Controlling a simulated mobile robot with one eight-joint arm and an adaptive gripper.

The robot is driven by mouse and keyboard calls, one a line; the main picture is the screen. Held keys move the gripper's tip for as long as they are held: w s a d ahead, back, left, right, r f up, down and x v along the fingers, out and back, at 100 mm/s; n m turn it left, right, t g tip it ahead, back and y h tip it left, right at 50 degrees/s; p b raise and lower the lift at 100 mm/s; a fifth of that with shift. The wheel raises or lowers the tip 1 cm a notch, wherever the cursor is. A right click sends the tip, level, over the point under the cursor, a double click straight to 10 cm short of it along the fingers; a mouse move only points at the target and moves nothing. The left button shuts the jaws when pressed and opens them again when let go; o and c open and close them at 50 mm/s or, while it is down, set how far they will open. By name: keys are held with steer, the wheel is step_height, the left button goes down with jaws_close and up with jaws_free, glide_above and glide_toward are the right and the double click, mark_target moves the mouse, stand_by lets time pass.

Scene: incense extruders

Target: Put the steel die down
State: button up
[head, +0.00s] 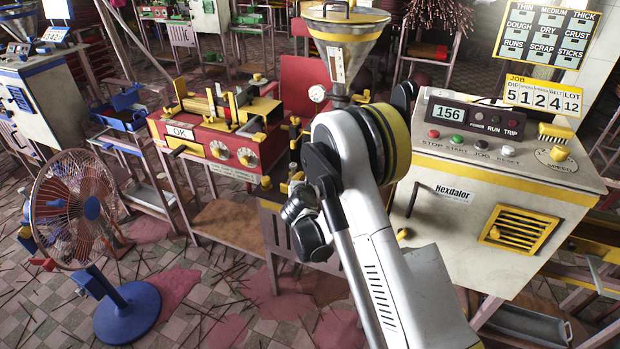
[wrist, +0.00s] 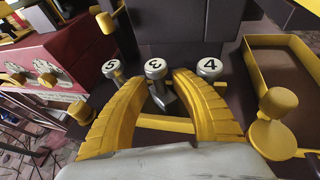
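Three steel dies with numbered round tops stand in a row in the wrist view: die 5 (wrist: 111,68) at left, die 3 (wrist: 155,67) in the middle and die 4 (wrist: 209,67) at right. The two yellow fingers of my gripper (wrist: 160,84) reach in on either side of the middle die. Its stem shows between the fingertips. I cannot tell whether the fingers grip it or only stand around it. In the head view my own arm hides the gripper and the dies.
A yellow-rimmed tray (wrist: 287,48) and a yellow knob (wrist: 275,130) lie right of my gripper. The red extruder (head: 205,135) stands left in the head view, the control cabinet (head: 490,190) right. A fan (head: 85,215) stands on the floor.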

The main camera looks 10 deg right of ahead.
steer(key=shift+r, duration=0.2)
steer(key=p+v, duration=0.1)
steer(key=v, duration=1)
steer(key=s+d+r+m+g+y, duration=0.1)
steer(key=s+d+r+m+g, duration=0.3)
steer(key=s+r+m, duration=1)
steer(key=s+m+g+y, duration=0.1)
steer(key=s+m+y, duration=0.2)
steer(key=s+m, duration=1.5)
steer(key=shift+s+a+r+g+y, duration=0.2)
steer(key=shift+a+r+g+y, duration=0.15)
steer(key=shift+r+g, duration=0.1)
